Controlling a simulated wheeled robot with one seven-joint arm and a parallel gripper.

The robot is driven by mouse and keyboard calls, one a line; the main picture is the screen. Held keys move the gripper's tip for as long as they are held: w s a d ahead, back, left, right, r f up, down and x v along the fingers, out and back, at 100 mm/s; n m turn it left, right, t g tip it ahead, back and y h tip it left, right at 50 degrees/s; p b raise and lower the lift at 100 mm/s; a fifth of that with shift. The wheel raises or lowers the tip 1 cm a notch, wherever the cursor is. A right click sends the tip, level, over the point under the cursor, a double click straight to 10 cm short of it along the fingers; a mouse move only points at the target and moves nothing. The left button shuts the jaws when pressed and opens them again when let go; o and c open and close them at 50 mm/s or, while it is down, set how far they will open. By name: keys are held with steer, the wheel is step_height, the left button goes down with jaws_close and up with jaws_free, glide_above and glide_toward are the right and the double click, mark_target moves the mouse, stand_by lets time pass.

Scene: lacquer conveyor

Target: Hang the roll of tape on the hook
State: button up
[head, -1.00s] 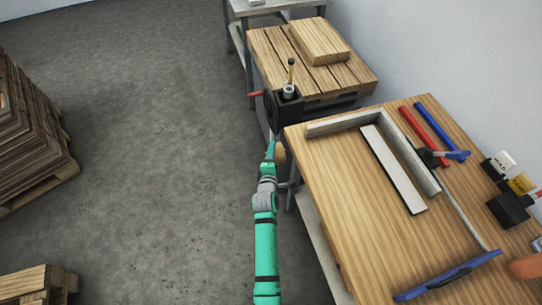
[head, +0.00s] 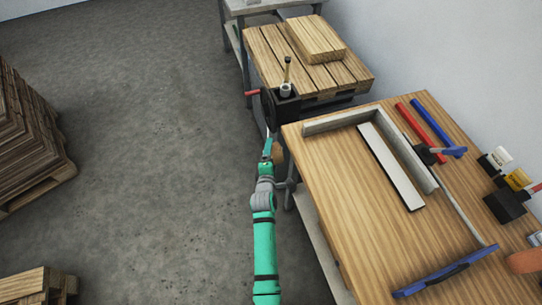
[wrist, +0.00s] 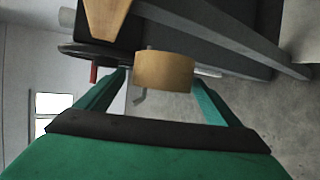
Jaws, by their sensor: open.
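The roll of tape (wrist: 163,72) is a tan ring seen edge-on in the wrist view. It lies between and beyond the two fingers of my gripper (wrist: 158,80), which are spread with a visible gap on each side. A grey bent hook (wrist: 139,97) shows beside the roll, and grey rod pieces stick out near its edges. I cannot tell for sure whether the hook passes through the roll's hole. In the head view my gripper (head: 268,146) is at the near bench's left corner, with a tan bit of the roll (head: 279,155) just right of it.
The wooden workbench (head: 340,190) with tools fills the right. A black vise (head: 283,104) with a red handle is mounted on the slatted bench just beyond my gripper. Pallets (head: 30,140) stand at the left. The grey floor between is free.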

steer(key=v, duration=1)
steer(key=shift+s, duration=0.35)
steer(key=shift+a+r, duration=0.1)
steer(key=shift+r, duration=0.05)
stand_by(0.3)
steer(key=s+a+m+y, duration=0.1)
steer(key=s+m, duration=0.8)
steer(key=s, duration=1.1)
steer(key=s+d+r+m+t, duration=0.1)
steer(key=s+r+m, duration=0.8)
steer(key=s+r, duration=0.4)
steer(key=s, duration=0.4)
steer(key=shift+d+m+t, duration=0.3)
